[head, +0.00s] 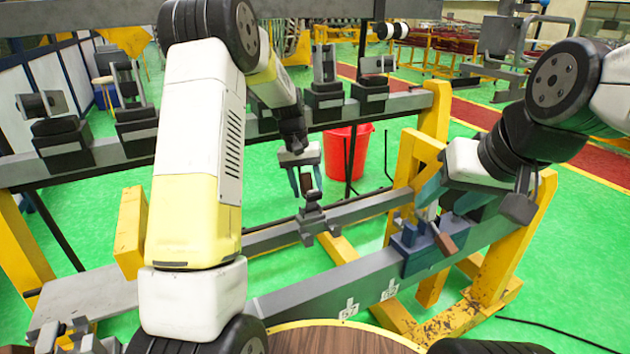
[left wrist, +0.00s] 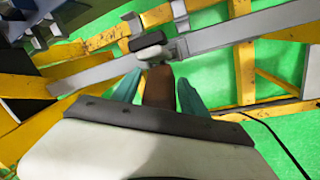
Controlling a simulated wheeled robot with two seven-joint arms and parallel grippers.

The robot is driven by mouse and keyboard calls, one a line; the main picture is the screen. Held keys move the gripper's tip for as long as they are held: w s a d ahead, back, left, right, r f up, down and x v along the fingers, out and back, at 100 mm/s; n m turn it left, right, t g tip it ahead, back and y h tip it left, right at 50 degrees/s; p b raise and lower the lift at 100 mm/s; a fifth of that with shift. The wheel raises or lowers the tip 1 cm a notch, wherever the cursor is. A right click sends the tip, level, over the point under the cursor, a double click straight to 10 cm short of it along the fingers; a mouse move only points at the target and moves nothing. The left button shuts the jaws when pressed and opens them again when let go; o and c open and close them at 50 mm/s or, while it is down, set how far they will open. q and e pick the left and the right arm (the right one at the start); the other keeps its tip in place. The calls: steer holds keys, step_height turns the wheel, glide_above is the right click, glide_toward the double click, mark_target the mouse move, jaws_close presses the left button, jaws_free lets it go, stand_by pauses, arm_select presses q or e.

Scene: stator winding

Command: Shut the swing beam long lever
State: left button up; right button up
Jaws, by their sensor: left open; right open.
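My left gripper (head: 306,184) points down over a small dark clamp (head: 312,216) on the grey inner beam (head: 365,208). Its teal fingers are open on either side of a brown lever (left wrist: 158,85), with gaps showing in the left wrist view. The lever stands upright from the clamp, which also shows in that view (left wrist: 148,44). My right gripper (head: 450,198) is open above a blue clamp block (head: 422,255) on the front beam. A brown handle (head: 444,240) sticks out from this block just below the fingers. Whether the right fingers touch anything cannot be told.
A back rail (head: 225,133) carries several dark clamps. Yellow posts (head: 430,150) support the beams. A red bin (head: 348,152) stands on the green floor behind the inner beam. A round wooden top (head: 340,340) is at the near edge.

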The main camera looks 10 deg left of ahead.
arm_select(q)
jaws_close()
stand_by(1.4)
